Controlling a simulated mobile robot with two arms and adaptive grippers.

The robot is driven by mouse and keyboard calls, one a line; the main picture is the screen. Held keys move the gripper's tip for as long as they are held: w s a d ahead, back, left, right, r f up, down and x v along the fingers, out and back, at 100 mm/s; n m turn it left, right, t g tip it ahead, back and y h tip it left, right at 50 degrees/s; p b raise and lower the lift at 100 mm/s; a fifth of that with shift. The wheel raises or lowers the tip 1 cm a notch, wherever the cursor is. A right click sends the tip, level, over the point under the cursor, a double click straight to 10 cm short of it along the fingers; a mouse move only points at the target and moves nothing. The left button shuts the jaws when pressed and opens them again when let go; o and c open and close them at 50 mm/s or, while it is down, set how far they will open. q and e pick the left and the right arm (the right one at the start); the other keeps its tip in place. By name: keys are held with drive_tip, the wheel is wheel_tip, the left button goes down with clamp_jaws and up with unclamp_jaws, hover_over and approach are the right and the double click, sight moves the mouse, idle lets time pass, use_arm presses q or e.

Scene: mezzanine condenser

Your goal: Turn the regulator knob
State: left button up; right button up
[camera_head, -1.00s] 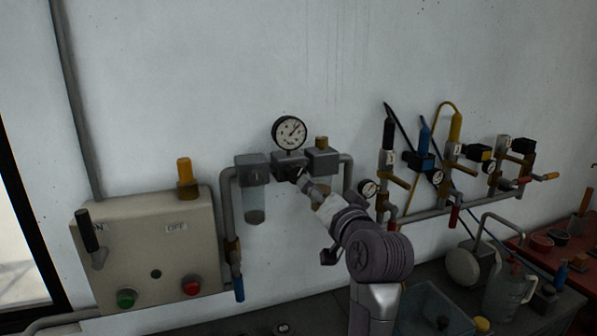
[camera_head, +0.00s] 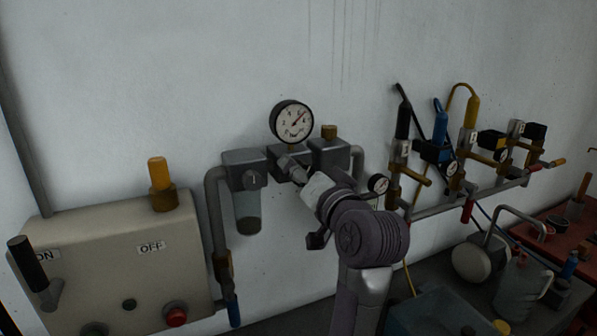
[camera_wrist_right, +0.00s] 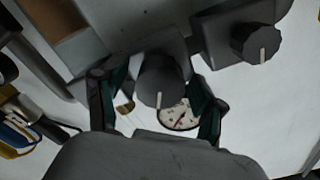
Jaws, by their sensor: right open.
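The regulator (camera_head: 282,153) sits on the wall under a round white pressure gauge (camera_head: 292,121). Its dark round knob (camera_wrist_right: 160,80) with a white mark shows in the right wrist view, and my gripper mostly hides it in the head view. My right gripper (camera_head: 296,172) is at the front of the regulator. In the right wrist view its two dark fingers stand apart on either side of the knob (camera_wrist_right: 153,92). I cannot tell whether they touch it. Part of the gauge (camera_wrist_right: 178,116) shows between knob and finger. My left gripper is out of view.
A filter unit (camera_head: 245,170) with a similar knob (camera_wrist_right: 256,42) is beside the regulator. A beige ON/OFF control box (camera_head: 110,265) is at left. Pipes, valves and small gauges (camera_head: 379,184) are at right. A worktop with a jug (camera_head: 520,290) lies below.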

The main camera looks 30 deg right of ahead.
drive_tip(key=shift+s, duration=0.15)
drive_tip(key=shift+c, duration=0.7)
drive_tip(key=c, duration=1)
drive_tip(key=shift+n, duration=0.4)
drive_tip(key=n+p, duration=0.3)
drive_tip(key=n, duration=0.2)
drive_tip(key=shift+r+n+p, duration=0.15)
drive_tip(key=shift+n+p, duration=0.15)
drive_tip(key=n+p, duration=0.2)
drive_tip(key=n, duration=0.2)
use_arm(q)
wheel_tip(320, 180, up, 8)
drive_tip(key=p, duration=0.1)
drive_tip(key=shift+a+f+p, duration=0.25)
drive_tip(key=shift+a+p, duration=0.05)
drive_tip(key=shift+p, duration=0.1)
use_arm(e)
drive_tip(key=shift+n, duration=1.6)
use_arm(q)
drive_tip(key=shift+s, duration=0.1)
